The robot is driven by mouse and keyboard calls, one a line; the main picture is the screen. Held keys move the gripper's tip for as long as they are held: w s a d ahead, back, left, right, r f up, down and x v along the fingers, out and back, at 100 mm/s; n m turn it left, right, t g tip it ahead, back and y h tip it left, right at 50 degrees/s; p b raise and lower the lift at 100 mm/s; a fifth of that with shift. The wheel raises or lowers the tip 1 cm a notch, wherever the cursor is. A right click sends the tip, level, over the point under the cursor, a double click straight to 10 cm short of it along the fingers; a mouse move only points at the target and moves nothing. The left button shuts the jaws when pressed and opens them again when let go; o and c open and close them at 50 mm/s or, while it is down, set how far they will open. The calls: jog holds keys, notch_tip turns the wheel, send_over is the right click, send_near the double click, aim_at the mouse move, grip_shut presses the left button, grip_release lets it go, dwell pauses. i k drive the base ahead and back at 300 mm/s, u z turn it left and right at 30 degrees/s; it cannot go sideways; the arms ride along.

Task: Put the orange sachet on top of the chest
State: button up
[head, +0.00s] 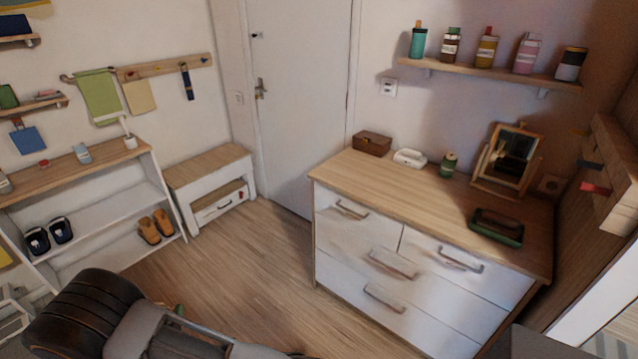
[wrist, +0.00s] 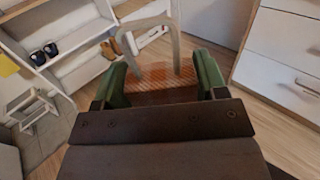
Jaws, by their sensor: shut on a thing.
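My gripper (wrist: 160,80) shows in the wrist view with its two green fingers on either side of an orange ribbed thing, which looks like the orange sachet (wrist: 160,92). The gripper is shut on it, above the wooden floor. A pale curved bar arches just beyond it; I cannot tell what it belongs to. In the head view my arm hides most of the gripper and the sachet. The chest (head: 410,197) stands at the right of the head view, with a wooden top and white drawers. Its drawers look shut.
On the chest top are a brown box (head: 372,143), a white object (head: 409,158), a green jar (head: 448,164), a mirror (head: 510,155) and a dark tray (head: 497,227). The front left of the top is bare. A shoe rack (head: 105,214) and bench (head: 208,170) stand left.

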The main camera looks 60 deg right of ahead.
aim_at(429, 197)
jog(key=u, duration=0.05)
jog(key=k, duration=1.3)
jog(key=z, duration=1.4)
jog(key=i, duration=0.7)
